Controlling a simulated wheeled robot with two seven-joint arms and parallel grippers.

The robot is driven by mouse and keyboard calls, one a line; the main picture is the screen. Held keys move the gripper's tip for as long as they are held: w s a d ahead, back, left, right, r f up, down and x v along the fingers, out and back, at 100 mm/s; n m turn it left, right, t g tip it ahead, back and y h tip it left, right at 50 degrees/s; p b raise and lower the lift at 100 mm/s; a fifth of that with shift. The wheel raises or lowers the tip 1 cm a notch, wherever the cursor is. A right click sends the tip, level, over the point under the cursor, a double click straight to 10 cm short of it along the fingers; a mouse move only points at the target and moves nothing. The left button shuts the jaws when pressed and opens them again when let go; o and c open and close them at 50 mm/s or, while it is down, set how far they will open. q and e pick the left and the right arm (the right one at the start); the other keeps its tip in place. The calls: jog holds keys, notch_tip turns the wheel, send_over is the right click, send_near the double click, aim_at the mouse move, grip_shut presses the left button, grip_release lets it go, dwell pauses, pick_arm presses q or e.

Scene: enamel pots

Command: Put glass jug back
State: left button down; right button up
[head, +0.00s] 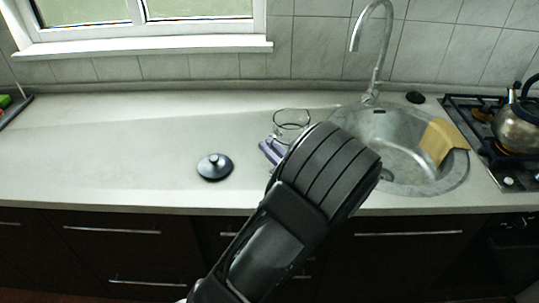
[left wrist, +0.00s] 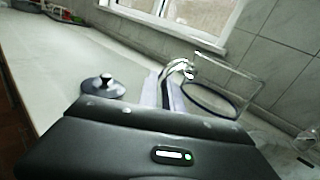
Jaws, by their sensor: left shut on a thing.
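The glass jug (head: 291,118) is clear and stands out above the counter, left of the sink, in the head view. In the left wrist view the jug (left wrist: 228,82) is at the right, tilted in the picture, with a dark ring at its lower end. My left gripper (head: 325,168) reaches up to the jug from below in the head view and is shut on it. I cannot tell whether the jug touches the surface below. My right gripper is in neither view.
The round sink (head: 400,180) with a yellow cloth (head: 440,140) and the hob with a kettle (head: 517,125) are right. The left counter is mostly clear.

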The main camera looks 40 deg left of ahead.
pick_arm(q)
jog(key=shift+f, duration=1.2)
jog(key=shift+f, duration=0.2)
jog(key=c, duration=1.5)
grip_release()
jog(key=shift+r, duration=0.15)
jog(key=b+v, duration=0.1)
jog(key=v, duration=1.1)
